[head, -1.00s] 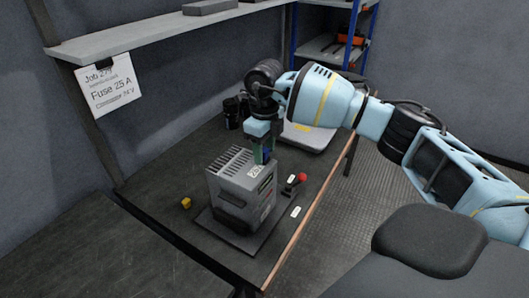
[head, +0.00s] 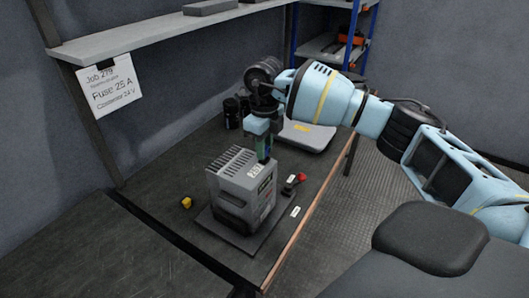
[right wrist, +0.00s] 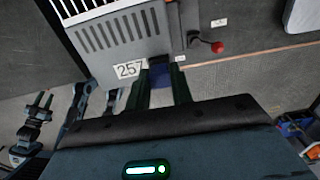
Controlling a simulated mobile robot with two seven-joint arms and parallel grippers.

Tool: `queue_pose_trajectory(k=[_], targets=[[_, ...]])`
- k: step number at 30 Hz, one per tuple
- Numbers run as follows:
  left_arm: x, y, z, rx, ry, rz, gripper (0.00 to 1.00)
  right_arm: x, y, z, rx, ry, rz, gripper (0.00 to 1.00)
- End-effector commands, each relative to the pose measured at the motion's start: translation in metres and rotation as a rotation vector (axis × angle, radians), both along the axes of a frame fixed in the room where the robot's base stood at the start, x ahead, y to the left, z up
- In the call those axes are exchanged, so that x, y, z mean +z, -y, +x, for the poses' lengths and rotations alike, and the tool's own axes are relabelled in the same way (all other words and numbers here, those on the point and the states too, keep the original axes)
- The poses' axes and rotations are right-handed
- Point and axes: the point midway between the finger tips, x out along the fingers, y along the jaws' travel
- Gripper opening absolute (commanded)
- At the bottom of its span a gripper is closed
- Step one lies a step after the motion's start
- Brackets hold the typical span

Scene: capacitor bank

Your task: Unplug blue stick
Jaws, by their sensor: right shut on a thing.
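The grey box (head: 240,192) with a slotted top stands on a dark plate on the bench. Its label 257 also shows in the right wrist view (right wrist: 130,69). The blue stick (right wrist: 160,76) shows in the right wrist view between my right fingers, at the box's edge beside the label. My right gripper (right wrist: 162,85) is shut on it. In the head view my right gripper (head: 264,155) points down at the box's back right edge, and the fingers largely hide the stick. I cannot tell how deep the stick sits. My left gripper is not seen in the head view.
A red-handled lever (head: 299,178) and small white labels lie right of the box. Dark cans (head: 232,113) and a grey tray (head: 307,138) stand behind. A shelf (head: 160,33) runs above the bench.

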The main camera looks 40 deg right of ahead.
Motion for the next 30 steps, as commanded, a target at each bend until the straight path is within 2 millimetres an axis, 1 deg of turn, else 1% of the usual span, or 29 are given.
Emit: queue_pose_trajectory(k=[9,23,30], targets=[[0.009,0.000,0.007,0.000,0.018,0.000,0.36,0.012,0.000,0.000,0.000,0.000,0.000,0.00],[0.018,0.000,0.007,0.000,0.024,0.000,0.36,0.028,0.000,0.000,-0.001,0.001,0.000,0.00],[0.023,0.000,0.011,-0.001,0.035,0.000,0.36,0.036,0.000,0.000,0.000,0.001,0.000,0.00]])
